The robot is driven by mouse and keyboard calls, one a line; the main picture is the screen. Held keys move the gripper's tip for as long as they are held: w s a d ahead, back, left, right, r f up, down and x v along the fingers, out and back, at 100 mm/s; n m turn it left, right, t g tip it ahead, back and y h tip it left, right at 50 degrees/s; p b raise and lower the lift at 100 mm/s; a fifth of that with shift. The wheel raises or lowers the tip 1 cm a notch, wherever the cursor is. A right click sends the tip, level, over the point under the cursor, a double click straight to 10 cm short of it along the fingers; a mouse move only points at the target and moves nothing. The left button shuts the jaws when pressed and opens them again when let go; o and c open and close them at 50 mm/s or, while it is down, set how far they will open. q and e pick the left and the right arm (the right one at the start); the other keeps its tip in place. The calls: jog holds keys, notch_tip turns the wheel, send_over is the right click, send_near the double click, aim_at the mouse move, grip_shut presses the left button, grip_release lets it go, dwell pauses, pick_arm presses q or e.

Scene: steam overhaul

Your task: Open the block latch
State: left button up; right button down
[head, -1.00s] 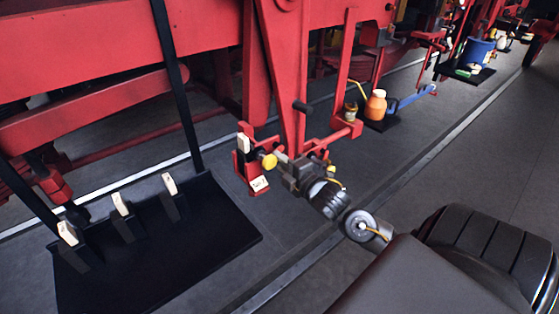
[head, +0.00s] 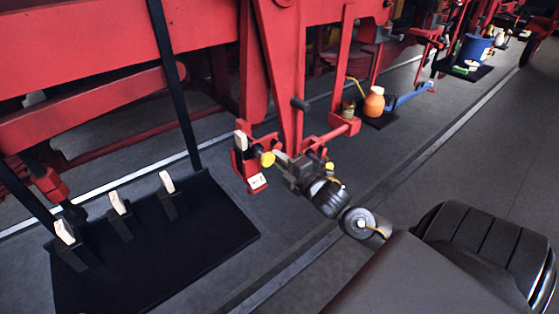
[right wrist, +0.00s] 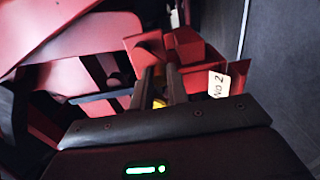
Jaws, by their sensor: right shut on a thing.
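My right gripper (head: 279,158) reaches in from the lower right and is shut at a yellow knob (head: 267,159) on the red latch bracket (head: 239,166) that hangs low on the red frame. In the right wrist view, the two dark fingers (right wrist: 158,88) point at the red bracket (right wrist: 187,50), and some yellow (right wrist: 158,103) shows between them. The fingers hide most of the grip. A pale block (head: 241,140) stands upright in the bracket. A white tag (head: 257,181) is fixed below it; it reads "No 2" in the right wrist view (right wrist: 219,84). My left gripper is not in view.
A black rack (head: 200,235) with several pale-topped blocks stands at the left. Red frame beams (head: 90,50) run above. An orange jar (head: 374,101) and a blue bucket (head: 474,48) stand farther back. The grey floor at the right (head: 480,150) is clear.

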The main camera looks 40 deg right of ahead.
jog(key=shift+d+f, duration=0.35)
jog(key=shift+d, duration=0.15)
jog(key=shift+d+f, duration=0.15)
jog(key=shift+d, duration=0.45)
dwell(0.3)
jog(key=c, duration=1.8)
grip_release()
jog(key=shift+o, duration=1.4)
jog(key=shift+d+f, duration=0.1)
jog(key=shift+d, duration=0.1)
